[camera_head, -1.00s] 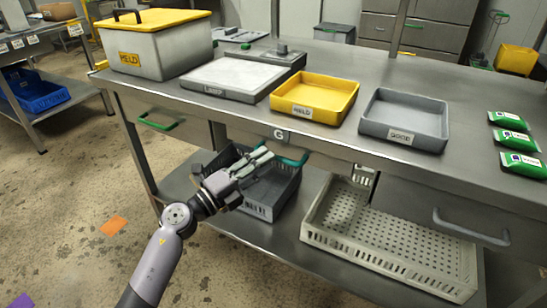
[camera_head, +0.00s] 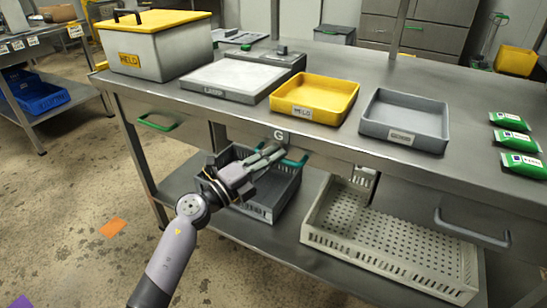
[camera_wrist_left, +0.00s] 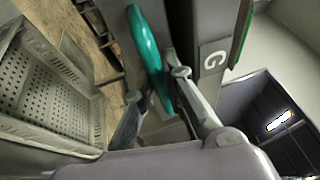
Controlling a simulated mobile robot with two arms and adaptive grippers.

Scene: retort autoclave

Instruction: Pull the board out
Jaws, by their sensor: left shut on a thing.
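The teal handle (camera_head: 297,161) sits under the front edge of the steel table, just below the plate marked G (camera_head: 279,136). It also shows as a curved teal bar in the left wrist view (camera_wrist_left: 145,45). My left gripper (camera_head: 272,154) is at the handle, with its fingers on both sides of the bar and shut on it. The board itself is hidden under the tabletop; I cannot tell how far out it is. My right gripper is in neither current view.
A dark grey crate (camera_head: 262,212) and a light perforated crate (camera_head: 380,270) stand on the lower shelf. A green-handled drawer (camera_head: 158,123) is at left, a grey-handled drawer (camera_head: 470,228) at right. A yellow tray (camera_head: 314,97) and other items stand on top.

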